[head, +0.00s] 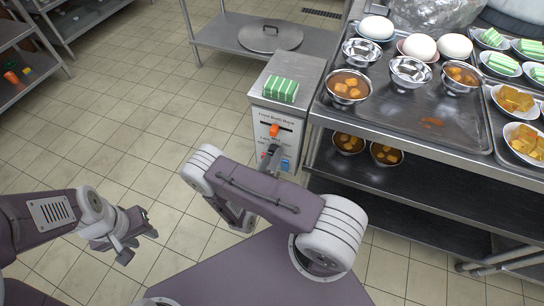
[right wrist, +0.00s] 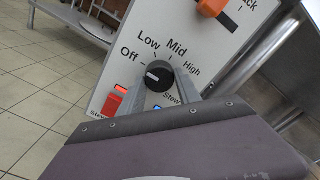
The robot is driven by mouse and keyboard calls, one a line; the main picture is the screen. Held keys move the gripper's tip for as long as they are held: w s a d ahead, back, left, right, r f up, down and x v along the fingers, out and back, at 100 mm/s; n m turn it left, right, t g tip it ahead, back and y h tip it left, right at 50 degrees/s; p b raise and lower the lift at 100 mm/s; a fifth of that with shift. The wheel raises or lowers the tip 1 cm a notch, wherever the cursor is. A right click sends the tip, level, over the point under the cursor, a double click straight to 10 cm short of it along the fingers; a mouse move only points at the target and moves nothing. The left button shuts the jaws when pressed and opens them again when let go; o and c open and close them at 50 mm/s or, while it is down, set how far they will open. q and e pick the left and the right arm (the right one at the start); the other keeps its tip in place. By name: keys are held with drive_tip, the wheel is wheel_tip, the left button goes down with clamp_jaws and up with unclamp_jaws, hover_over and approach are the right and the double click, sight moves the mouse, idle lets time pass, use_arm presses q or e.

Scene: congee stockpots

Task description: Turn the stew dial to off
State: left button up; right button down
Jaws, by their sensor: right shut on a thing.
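The stew dial (right wrist: 159,76) is a round black knob with a white mark, on the white panel of a metal unit (head: 279,143). Off, Low, Mid and High are printed around it. The white mark lies on the knob's left side, roughly towards Off; I cannot tell if it lines up exactly. My right gripper (right wrist: 160,82) has its fingers on either side of the dial and is shut on it. In the head view my right gripper (head: 269,156) reaches the panel front and hides the dial. My left gripper (head: 139,241) is open and empty over the floor.
An orange slider (right wrist: 211,7) sits above the dial. A red switch (right wrist: 112,101) and a blue light are below it. A green-striped block (head: 281,89) lies on the unit. A rack with bowls on a tray (head: 410,125) stands close on the right. The tiled floor at left is clear.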

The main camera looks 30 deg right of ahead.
drive_tip(key=c, duration=0.8)
unclamp_jaws()
drive_tip(key=shift+c, duration=0.2)
drive_tip(key=p+v, duration=0.1)
drive_tip(key=v, duration=0.8)
